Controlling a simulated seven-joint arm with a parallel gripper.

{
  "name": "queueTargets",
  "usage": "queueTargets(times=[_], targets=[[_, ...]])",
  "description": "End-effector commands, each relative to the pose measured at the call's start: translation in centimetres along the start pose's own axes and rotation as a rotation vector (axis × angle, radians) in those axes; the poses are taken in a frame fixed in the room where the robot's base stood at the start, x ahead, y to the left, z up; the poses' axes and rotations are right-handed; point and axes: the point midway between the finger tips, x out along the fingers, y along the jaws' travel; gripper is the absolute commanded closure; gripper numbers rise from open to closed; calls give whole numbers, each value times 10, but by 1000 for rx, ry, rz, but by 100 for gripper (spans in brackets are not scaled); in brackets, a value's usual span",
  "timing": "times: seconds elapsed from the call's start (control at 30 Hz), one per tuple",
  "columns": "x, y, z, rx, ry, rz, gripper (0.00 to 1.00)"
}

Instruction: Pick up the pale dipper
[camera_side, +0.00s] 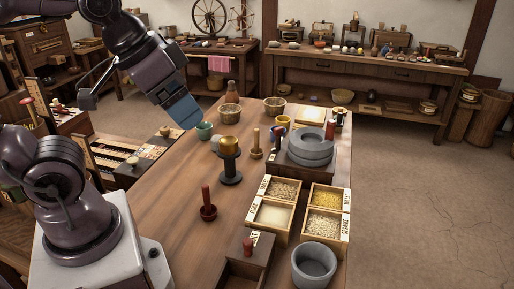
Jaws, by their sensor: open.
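A pale tan wooden dipper (256,150) with an upright handle stands on the long wooden table (160,220), left of the grey stacked stones. It looks like the pale dipper. A similar dark red dipper (208,211) stands nearer the camera. My gripper (188,121), with a blue end, hangs tilted above the table's left side. It is up and to the left of the pale dipper, clear of it. It is open and I see nothing held in it; its fingertips are small and hard to make out.
A dark stand with a gold cup (229,146) is just left of the pale dipper. The grey quern stones (310,147) stand to its right. Labelled grain boxes (326,197) and a grey stone bowl (313,266) are nearer. The table's left front is clear.

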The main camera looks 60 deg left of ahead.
Motion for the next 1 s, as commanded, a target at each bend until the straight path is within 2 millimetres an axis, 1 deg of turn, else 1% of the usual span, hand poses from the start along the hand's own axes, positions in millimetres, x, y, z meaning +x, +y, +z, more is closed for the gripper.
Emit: queueTargets(times=[0.23,0.27,0.3,0.37,0.4,0.63,0.73,0.77,0.87,0.93,1.0], targets=[[0,0,0,1,0,0,22],[0,0,0,1,0,0,24],[0,0,0,1,0,0,33],[0,0,0,2,1,0,47],[0,0,-1,2,1,0,50],[-1,0,-1,2,1,0,50],[-7,0,-5,2,4,0,50],[-11,0,-7,2,5,0,50],[-32,0,-19,2,8,0,50],[-50,0,-28,-3,6,1,50],[-37,1,-36,-173,-55,54,50]])
